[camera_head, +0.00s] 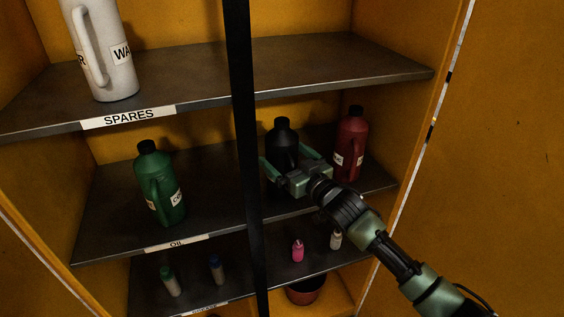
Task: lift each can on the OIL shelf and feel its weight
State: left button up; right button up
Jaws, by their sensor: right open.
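The OIL shelf (210,208) is the middle shelf of a yellow cabinet, with its label on the front edge. A green can (170,205) stands upright at its left. A black can (284,138) stands right of the dark vertical bar, and a red can (350,140) stands at the right end. My right gripper (288,165) is open, with its fingers reaching toward the black can, one on either side of its lower part as seen here. The gripper body hides the can's base; I cannot tell whether the fingers touch it. My left gripper is not in view.
A dark vertical bar (246,150) crosses in front of the shelves, between the green and black cans. A white jug (105,55) stands on the SPARES shelf (190,85) above. The lower shelf holds small bottles, including a pink one (298,251). A reddish pot (305,291) sits below.

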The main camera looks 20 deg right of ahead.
jog(key=c, duration=1.5)
jog(key=shift+r, duration=0.15)
